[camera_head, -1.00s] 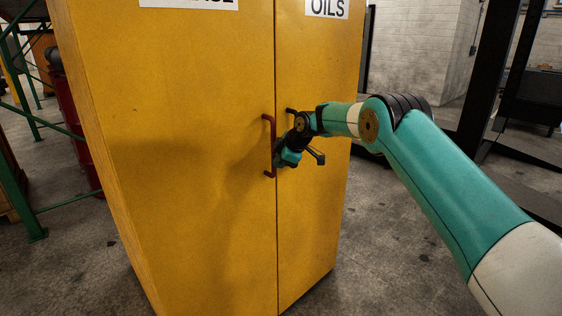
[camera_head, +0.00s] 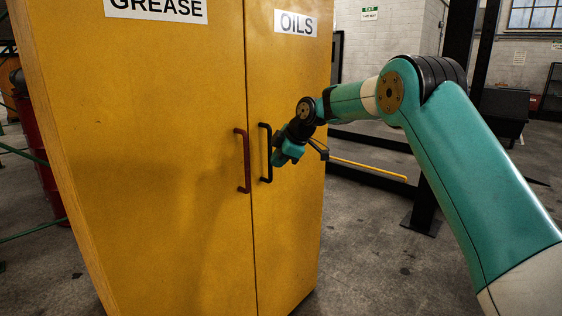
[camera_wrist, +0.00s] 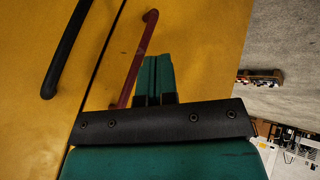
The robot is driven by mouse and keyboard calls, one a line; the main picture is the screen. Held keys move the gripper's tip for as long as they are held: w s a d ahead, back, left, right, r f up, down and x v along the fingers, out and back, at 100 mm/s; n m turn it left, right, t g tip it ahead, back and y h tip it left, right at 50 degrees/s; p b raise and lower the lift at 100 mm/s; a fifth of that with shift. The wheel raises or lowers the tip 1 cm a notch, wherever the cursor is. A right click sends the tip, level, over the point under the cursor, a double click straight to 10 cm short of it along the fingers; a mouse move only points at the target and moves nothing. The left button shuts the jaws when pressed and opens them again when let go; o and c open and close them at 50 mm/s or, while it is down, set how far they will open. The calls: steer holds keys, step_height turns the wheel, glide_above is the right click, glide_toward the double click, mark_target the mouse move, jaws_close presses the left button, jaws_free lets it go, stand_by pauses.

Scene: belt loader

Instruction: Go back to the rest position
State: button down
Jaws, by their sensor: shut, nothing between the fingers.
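My gripper (camera_head: 282,158) is in front of the right door of a yellow cabinet (camera_head: 165,95), just right of the black handle (camera_head: 266,153). In the wrist view its green fingers (camera_wrist: 156,80) are together with nothing between them. The red handle (camera_head: 242,160) is on the left door, and it shows just left of and behind the fingers in the wrist view (camera_wrist: 135,60). The black handle is at the upper left there (camera_wrist: 68,45). My gripper appears apart from both handles, though the exact gap is hard to judge. Both doors look closed.
The left door is labelled GREASE (camera_head: 157,8) and the right one OILS (camera_head: 296,22). A red drum (camera_head: 42,150) stands left of the cabinet. A black post (camera_head: 425,205) and a yellow bar (camera_head: 368,171) are at the right. Grey floor is open right of the cabinet.

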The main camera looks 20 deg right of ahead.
steer(key=s+a+r+m+g+p, duration=0.1)
steer(key=s+a+r, duration=0.15)
steer(key=s, duration=0.45)
steer(key=s+a+r+m+g, duration=0.1)
steer(key=s+a+r+m, duration=0.1)
steer(key=s+a, duration=0.35)
steer(key=s+a+r+m+g+p, duration=0.1)
steer(key=s+a+r, duration=0.1)
steer(key=s, duration=0.7)
steer(key=s+f+m+g, duration=0.1)
steer(key=s+m, duration=0.1)
steer(key=s, duration=1.1)
steer(key=s+a+f+m+g, duration=0.1)
steer(key=s+m, duration=0.1)
steer(key=s, duration=1.1)
steer(key=shift+f+m+g+p, duration=0.3)
steer(key=shift+f+m+g, duration=0.05)
steer(key=shift+m+g, duration=0.05)
